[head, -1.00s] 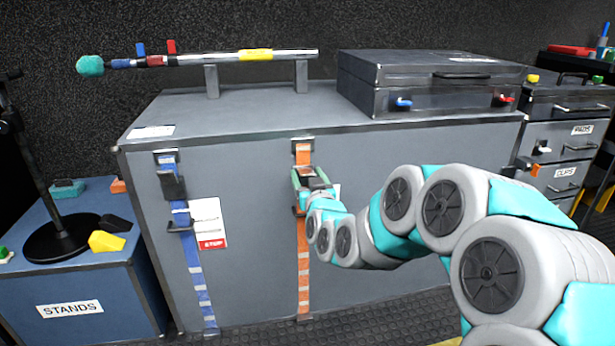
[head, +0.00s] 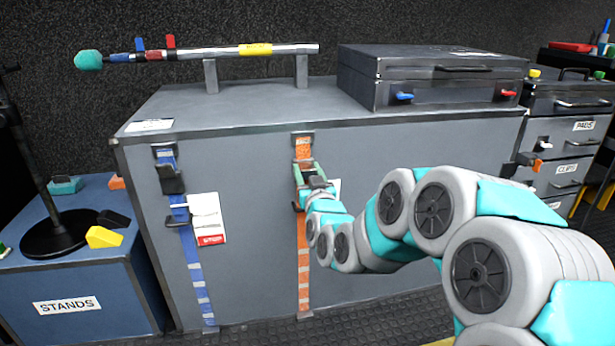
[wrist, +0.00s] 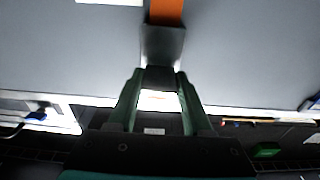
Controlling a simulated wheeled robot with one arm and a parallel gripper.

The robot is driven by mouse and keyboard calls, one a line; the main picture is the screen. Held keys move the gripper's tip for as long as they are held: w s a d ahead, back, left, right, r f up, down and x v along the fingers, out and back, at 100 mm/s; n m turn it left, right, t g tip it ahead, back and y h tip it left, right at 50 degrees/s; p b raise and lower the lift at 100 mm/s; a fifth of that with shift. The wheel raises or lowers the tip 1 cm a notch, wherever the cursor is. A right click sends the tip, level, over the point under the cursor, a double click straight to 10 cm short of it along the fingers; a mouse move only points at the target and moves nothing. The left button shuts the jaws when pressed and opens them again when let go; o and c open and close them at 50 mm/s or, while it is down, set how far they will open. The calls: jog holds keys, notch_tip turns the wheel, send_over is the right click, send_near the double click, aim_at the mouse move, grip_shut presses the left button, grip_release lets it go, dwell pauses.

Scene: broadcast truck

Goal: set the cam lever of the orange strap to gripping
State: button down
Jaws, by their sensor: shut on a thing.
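The orange strap (head: 303,270) runs vertically down the front of the large grey case. Its cam buckle is mostly hidden behind my gripper (head: 310,178) in the head view. In the wrist view my gripper (wrist: 158,84) has its two green fingers closed on the dark end of the cam lever (wrist: 162,48), with a piece of the orange strap (wrist: 166,10) beyond it. The lever's exact angle is hard to tell. The blue strap (head: 195,275) hangs to the left, with its own dark cam lever (head: 171,180) and a buckle below.
The grey case (head: 255,220) carries a microphone pole (head: 215,58) on supports and a dark flat case (head: 430,85). A white and red tag (head: 208,220) hangs between the straps. A blue STANDS box (head: 90,280) stands left; drawers (head: 570,150) stand right.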

jog(key=shift+f, duration=0.4)
jog(key=shift+r+t, duration=0.25)
jog(key=shift+t, duration=0.05)
jog(key=shift+c, duration=1.6)
grip_release()
jog(key=shift+s, duration=0.1)
jog(key=b+v, duration=0.5)
jog(key=v, duration=0.2)
jog(key=shift+s+d+b, duration=0.15)
jog(key=shift+s+b, duration=0.15)
jog(key=shift+b, duration=0.1)
jog(key=shift+f, duration=0.15)
